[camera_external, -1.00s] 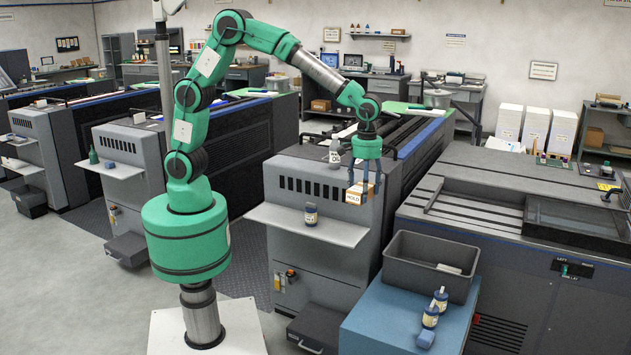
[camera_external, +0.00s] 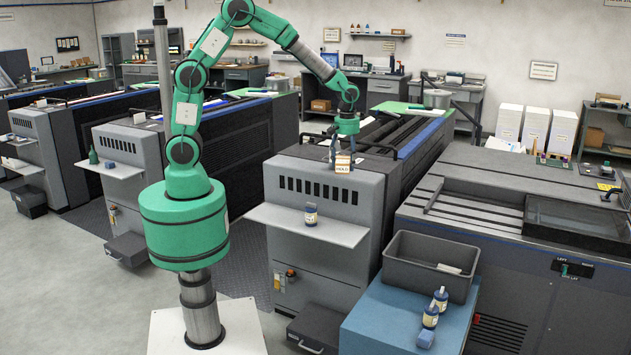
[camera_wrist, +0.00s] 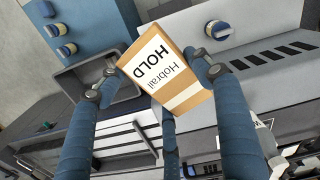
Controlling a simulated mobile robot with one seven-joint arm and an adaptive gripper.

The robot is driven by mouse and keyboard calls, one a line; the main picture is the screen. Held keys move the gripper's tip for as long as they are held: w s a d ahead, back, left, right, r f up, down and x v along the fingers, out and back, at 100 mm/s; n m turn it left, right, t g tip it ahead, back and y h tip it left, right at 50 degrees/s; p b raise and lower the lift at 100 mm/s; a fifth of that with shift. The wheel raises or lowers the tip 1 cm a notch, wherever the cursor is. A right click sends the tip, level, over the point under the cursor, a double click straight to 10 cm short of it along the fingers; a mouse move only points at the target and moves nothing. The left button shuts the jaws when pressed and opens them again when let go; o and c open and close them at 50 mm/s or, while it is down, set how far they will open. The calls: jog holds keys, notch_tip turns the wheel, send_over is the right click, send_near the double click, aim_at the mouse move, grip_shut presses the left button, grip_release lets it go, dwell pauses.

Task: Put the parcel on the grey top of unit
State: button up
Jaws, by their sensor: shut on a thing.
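The parcel (camera_external: 343,167) is a small tan box with a white label reading "HOLD". My gripper (camera_external: 344,153) is shut on it, with its fingers pointing down, at the front part of the unit's grey top (camera_external: 302,153). I cannot tell whether the parcel touches the top or hangs just above it. In the wrist view the parcel (camera_wrist: 168,68) sits tilted between my blue fingers, its label facing the camera.
A blue-labelled bottle (camera_external: 311,214) stands on the unit's front shelf (camera_external: 340,234). A grey bin (camera_external: 415,275), two bottles and a blue block (camera_external: 425,339) are on the blue table (camera_external: 375,318) at the right. A pale bottle on the grey top is mostly hidden by my gripper.

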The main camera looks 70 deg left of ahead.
jog(key=s+a+n+p, duration=0.3)
jog(key=s+a, duration=0.3)
jog(key=a, duration=0.6)
jog(key=s+a+n+p, duration=0.3)
jog(key=s+a, duration=0.3)
jog(key=a, duration=0.6)
jog(key=s+a+n+p, duration=0.3)
jog(key=s+a, duration=0.4)
jog(key=a, duration=0.5)
jog(key=shift+a+f+b, duration=0.2)
jog(key=shift+f+b, duration=0.1)
jog(key=shift+f, duration=1.95)
jog(key=shift+w, duration=0.1)
jog(key=p, duration=0.3)
send_over(305, 159)
jog(key=shift+a+f, duration=0.15)
jog(key=shift+f, duration=0.55)
